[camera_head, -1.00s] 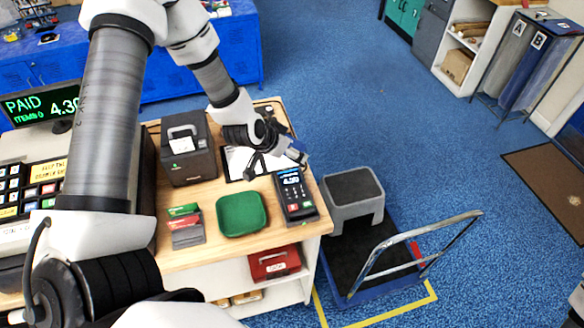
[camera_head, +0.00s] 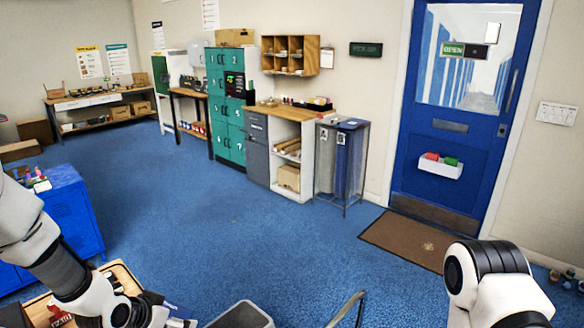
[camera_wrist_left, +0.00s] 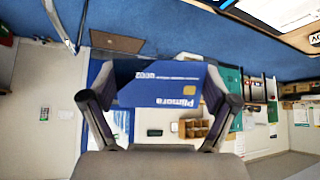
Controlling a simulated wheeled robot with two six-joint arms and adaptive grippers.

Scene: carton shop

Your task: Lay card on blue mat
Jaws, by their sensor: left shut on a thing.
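In the left wrist view my left gripper (camera_wrist_left: 161,80) is shut on a blue card (camera_wrist_left: 158,86). The card has a gold chip and the word Plimora, which reads upside down there. In the head view my left gripper (camera_head: 168,316) is low at the left, over the wooden counter's edge, partly cut off by the frame. No blue mat can be made out in either view. My right arm shows at the lower right of the head view, but its gripper is out of frame.
A wooden counter (camera_head: 124,274) is at the bottom left, mostly cut off. A grey step stool (camera_head: 240,316) is beside it, near a trolley handle (camera_head: 346,308). Blue floor lies open beyond. Teal lockers (camera_head: 226,95), a blue door (camera_head: 455,185) and a brown doormat (camera_head: 405,238) are farther back.

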